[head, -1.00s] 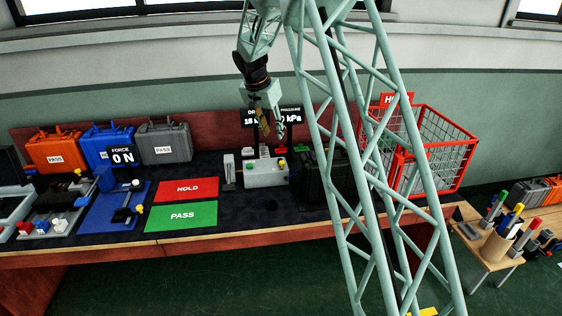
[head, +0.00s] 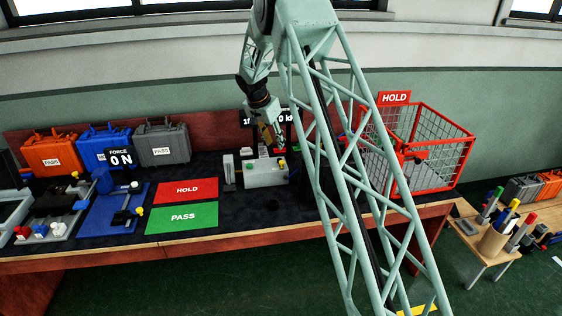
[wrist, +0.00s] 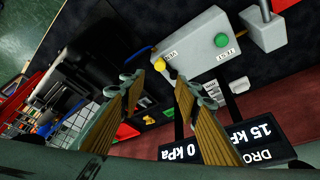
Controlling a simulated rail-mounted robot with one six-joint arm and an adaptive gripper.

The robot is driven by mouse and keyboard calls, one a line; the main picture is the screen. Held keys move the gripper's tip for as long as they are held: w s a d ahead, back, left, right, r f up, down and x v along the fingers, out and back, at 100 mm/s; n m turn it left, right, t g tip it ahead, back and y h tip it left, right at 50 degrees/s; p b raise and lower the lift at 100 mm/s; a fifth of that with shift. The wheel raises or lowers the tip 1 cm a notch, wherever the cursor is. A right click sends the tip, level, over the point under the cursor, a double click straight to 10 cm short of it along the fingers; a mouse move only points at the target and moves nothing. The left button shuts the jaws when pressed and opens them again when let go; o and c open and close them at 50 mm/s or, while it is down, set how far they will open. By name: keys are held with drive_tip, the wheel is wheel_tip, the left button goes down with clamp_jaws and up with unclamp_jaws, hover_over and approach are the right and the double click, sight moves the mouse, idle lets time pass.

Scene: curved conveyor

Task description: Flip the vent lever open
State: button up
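The grey test box (head: 262,175) stands on the dark bench top, and it also shows in the wrist view (wrist: 192,46). The yellow knob of the vent lever (wrist: 159,64) sits at the box's near-left corner in the wrist view, beside a small label. In the head view the yellow knob (head: 283,162) is at the box's right end. My gripper (wrist: 158,84) is open and empty, its two fingers apart on either side of the knob in the picture. In the head view my gripper (head: 277,146) hangs just above the box's right end. I cannot tell whether it touches the knob.
A green button (wrist: 221,40) is on the box. A pressure display (wrist: 231,143) stands beside my fingers. A black case (wrist: 92,67) is close on the left. The red HOLD basket (head: 440,160) is farther right. Red HOLD (head: 187,191) and green PASS (head: 181,217) mats lie left of the box.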

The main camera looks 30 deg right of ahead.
sight(282, 162)
drive_tip(key=shift+f, duration=0.15)
drive_tip(key=shift+x, duration=6.75)
drive_tip(key=shift+d, duration=0.1)
clamp_jaws()
